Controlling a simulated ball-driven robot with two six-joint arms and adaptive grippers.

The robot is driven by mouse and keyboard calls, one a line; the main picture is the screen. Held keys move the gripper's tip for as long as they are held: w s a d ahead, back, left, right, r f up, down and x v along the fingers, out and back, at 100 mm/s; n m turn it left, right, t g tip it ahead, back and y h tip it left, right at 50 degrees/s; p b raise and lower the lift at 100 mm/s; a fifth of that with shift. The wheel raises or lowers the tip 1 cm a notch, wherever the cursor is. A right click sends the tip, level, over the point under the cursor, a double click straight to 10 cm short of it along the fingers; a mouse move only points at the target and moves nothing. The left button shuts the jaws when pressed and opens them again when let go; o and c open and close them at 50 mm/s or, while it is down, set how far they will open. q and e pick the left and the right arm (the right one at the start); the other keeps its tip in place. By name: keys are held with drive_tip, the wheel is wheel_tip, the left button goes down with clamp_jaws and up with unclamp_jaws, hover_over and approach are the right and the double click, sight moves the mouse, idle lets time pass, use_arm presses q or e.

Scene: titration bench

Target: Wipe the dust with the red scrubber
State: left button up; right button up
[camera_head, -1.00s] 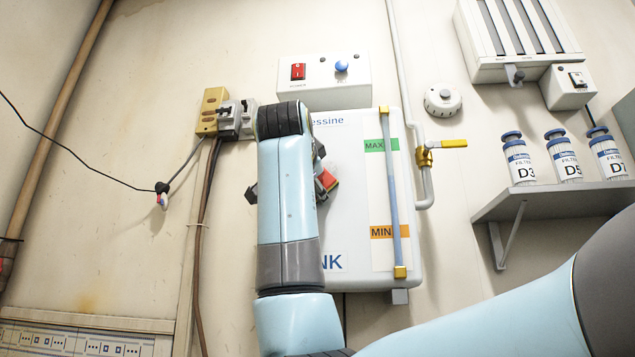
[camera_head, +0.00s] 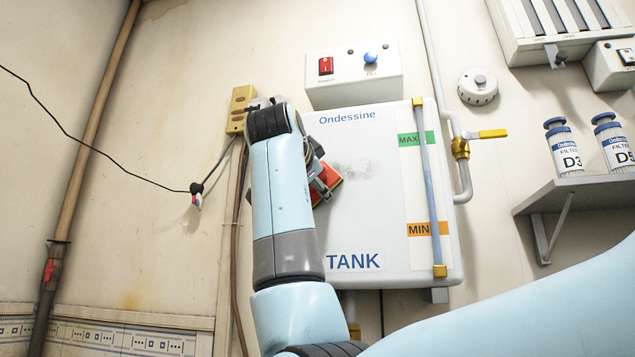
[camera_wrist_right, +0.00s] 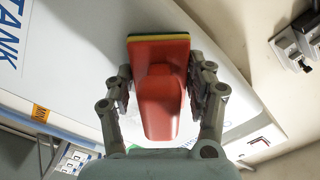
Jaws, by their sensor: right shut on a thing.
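The red scrubber (camera_wrist_right: 160,90) is held between the fingers of my right gripper (camera_wrist_right: 160,88), its pad edged yellow and green. In the head view the scrubber (camera_head: 327,184) shows at the left part of the white tank (camera_head: 375,240), partly hidden by my arm. I cannot tell whether its pad touches the tank. A grey dust patch (camera_head: 353,174) lies on the tank's front, just right of the scrubber. The tank (camera_wrist_right: 70,50) also fills the left of the wrist view. My left gripper is out of view.
A gauge tube (camera_head: 428,190) runs down the tank's right side. A pipe with a yellow valve handle (camera_head: 490,134) stands right of it. A control box with a red switch (camera_head: 326,66) sits above. A shelf (camera_head: 575,193) with bottles is at the right.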

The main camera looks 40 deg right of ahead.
drive_tip(key=shift+r+p, duration=0.35)
drive_tip(key=shift+r, duration=0.4)
drive_tip(key=shift+s+d+f+b, duration=0.15)
drive_tip(key=shift+s+d+b, duration=0.15)
drive_tip(key=shift+s+d, duration=0.2)
drive_tip(key=shift+s+d+b, duration=0.3)
drive_tip(key=shift+s+d, duration=0.65)
drive_tip(key=shift+s, duration=0.2)
drive_tip(key=shift+s+d+b, duration=0.3)
drive_tip(key=shift+s+d, duration=0.6)
drive_tip(key=shift+s, duration=0.2)
drive_tip(key=shift+s+d+b, duration=1.15)
drive_tip(key=shift+s+d, duration=1.1)
drive_tip(key=shift+s, duration=0.3)
drive_tip(key=shift+a, duration=0.1)
drive_tip(key=shift+a, duration=0.1)
approach(383, 177)
drive_tip(key=shift+w+d, duration=0.25)
drive_tip(key=shift+d, duration=0.1)
